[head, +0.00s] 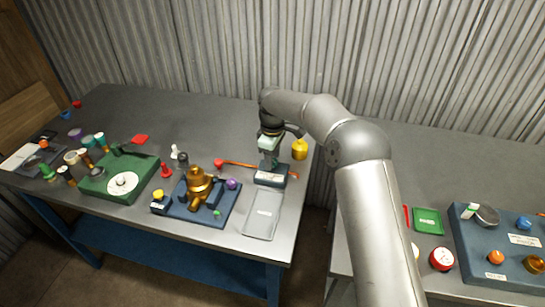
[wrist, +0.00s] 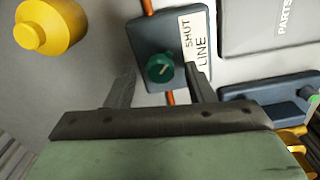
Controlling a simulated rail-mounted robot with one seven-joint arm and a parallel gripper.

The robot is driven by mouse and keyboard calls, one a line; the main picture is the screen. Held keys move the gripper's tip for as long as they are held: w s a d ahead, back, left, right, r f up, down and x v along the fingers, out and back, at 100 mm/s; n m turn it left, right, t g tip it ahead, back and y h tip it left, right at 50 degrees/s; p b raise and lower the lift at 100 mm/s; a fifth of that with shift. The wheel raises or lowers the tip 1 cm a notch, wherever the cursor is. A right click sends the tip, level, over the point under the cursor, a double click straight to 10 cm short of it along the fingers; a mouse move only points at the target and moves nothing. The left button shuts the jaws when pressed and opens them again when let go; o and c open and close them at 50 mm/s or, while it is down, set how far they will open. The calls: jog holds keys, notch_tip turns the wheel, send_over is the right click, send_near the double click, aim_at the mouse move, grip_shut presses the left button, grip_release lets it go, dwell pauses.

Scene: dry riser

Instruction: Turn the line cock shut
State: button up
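The line cock is a round green knob (wrist: 160,68) with a pale mark, on a dark blue block. A white label on the block (wrist: 142,28) reads "SHUT" and "LINE", to the right of the knob. An orange pipe (wrist: 148,6) meets the block on two sides. My gripper (wrist: 160,76) is open over the knob, one finger on each side, with gaps visible between fingers and knob. In the head view my gripper (head: 269,163) is above the block (head: 271,179), and the knob is hidden there.
A yellow knobbed object (wrist: 48,25) stands beside the block. A clear-grey parts tray (head: 263,216) lies in front of the block. A blue base with a brass fitting (head: 199,188) is to the left, and a green base (head: 108,190) farther left. The table's back middle is mostly free.

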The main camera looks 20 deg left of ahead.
notch_tip(320, 180, up, 17)
jog(key=shift+r+b, duration=0.15)
jog(key=shift+b, duration=0.15)
dwell(0.4)
